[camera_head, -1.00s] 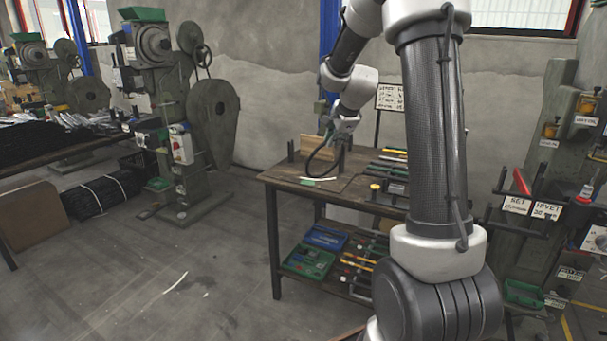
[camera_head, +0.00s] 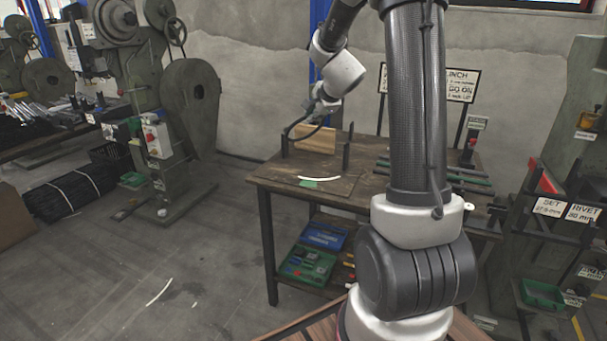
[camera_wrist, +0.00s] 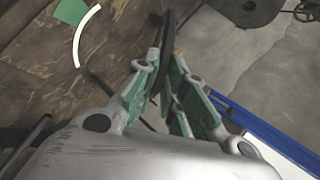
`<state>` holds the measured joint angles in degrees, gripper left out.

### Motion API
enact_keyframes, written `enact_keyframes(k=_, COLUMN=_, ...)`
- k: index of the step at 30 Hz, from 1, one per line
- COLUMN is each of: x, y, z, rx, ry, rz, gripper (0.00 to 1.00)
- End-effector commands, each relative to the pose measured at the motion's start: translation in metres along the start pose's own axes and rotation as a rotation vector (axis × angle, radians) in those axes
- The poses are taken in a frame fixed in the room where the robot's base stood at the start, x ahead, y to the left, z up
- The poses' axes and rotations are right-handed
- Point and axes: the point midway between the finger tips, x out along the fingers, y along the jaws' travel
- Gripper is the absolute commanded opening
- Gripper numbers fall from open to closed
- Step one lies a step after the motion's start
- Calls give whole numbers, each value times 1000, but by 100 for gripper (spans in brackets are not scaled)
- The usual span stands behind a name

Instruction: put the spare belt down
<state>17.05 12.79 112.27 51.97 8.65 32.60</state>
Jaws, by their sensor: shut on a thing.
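My gripper (camera_head: 318,112) is above the far left part of the wooden workbench (camera_head: 262,181). It is shut on the dark spare belt (camera_head: 290,128), which hangs as a curved loop near a dark upright post. In the wrist view the green-padded fingers of my gripper (camera_wrist: 167,88) hold the black belt (camera_wrist: 168,35) between them. The lower part of the belt is partly hidden by the fingers, and I cannot tell whether it touches the bench.
A white curved strip (camera_head: 319,178) and a green patch (camera_head: 308,184) lie on the bench top. Dark posts (camera_head: 347,150) stand by a wooden board (camera_head: 315,139). Green and blue trays (camera_head: 308,265) sit on the lower shelf. A press (camera_head: 190,120) stands to the left.

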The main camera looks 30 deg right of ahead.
Motion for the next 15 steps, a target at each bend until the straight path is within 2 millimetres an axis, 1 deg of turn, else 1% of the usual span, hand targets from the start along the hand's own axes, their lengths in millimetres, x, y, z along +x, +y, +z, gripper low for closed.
enact_keyframes(k=5, x=8, y=11, z=-1, rx=3, ry=1, rz=2, gripper=0)
enact_keyframes(k=15, x=31, y=39, z=-2, rx=6, ry=1, rz=4, gripper=0)
